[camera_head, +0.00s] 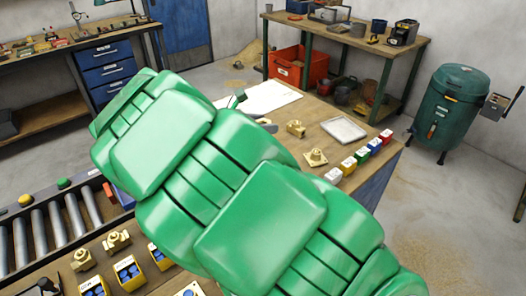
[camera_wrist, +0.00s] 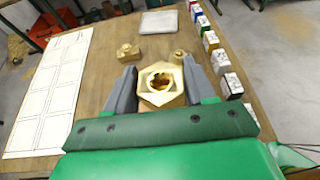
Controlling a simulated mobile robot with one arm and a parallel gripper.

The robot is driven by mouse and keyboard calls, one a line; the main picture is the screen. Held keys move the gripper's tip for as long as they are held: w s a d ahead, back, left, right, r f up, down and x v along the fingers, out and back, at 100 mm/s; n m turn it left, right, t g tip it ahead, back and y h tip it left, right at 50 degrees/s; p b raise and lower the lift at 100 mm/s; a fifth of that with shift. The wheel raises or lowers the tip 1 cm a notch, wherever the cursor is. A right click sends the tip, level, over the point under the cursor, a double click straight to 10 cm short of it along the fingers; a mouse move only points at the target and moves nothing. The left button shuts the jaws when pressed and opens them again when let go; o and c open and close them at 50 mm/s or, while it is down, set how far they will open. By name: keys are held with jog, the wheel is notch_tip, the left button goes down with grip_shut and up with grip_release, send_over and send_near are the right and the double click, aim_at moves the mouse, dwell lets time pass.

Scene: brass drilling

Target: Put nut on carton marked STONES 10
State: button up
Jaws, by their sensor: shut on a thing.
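A brass hex nut (camera_wrist: 161,86) with a round hole sits between the two grey fingers of my gripper (camera_wrist: 158,74) in the wrist view. My gripper is shut on it, above the wooden table. A row of small cartons with white labelled tops (camera_wrist: 230,84) runs along the table's right edge, to the right of my gripper. In the head view this row (camera_head: 348,165) shows white, yellow, blue, green and red sides. The markings are too small to read, so I cannot tell which carton says STONES 10. In the head view my green arm hides the nut.
Two brass parts, a block (camera_wrist: 128,52) and a flanged piece (camera_wrist: 179,56), stand ahead of the nut. A pale tray (camera_wrist: 159,22) lies farther off. A white gridded sheet (camera_wrist: 52,92) covers the table's left side. A roller conveyor (camera_head: 45,238) is at lower left in the head view.

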jog(key=s+d+r, duration=0.3)
jog(key=s+d, duration=0.1)
jog(key=s, duration=0.6)
jog(key=w+a+f, duration=0.1)
jog(key=w, duration=0.1)
jog(key=w+f, duration=0.1)
jog(key=w, duration=0.2)
jog(key=w+a+f, duration=0.1)
jog(key=w, duration=0.2)
jog(key=shift+w+a+f, duration=0.1)
jog(key=shift+a+f, duration=0.2)
jog(key=shift+f, duration=0.05)
jog(key=shift+y, duration=0.3)
jog(key=w+f, duration=0.2)
jog(key=w+a+f, duration=0.1)
jog(key=w+f, duration=0.1)
jog(key=shift+a+f, duration=0.15)
jog(key=shift+f, duration=0.25)
jog(key=shift+w+a+f, duration=0.15)
jog(key=shift+w+f, duration=0.45)
jog(key=shift+f, duration=1.65)
jog(key=o, duration=1.4)
jog(key=shift+f, duration=0.1)
jog(key=shift+c, duration=0.2)
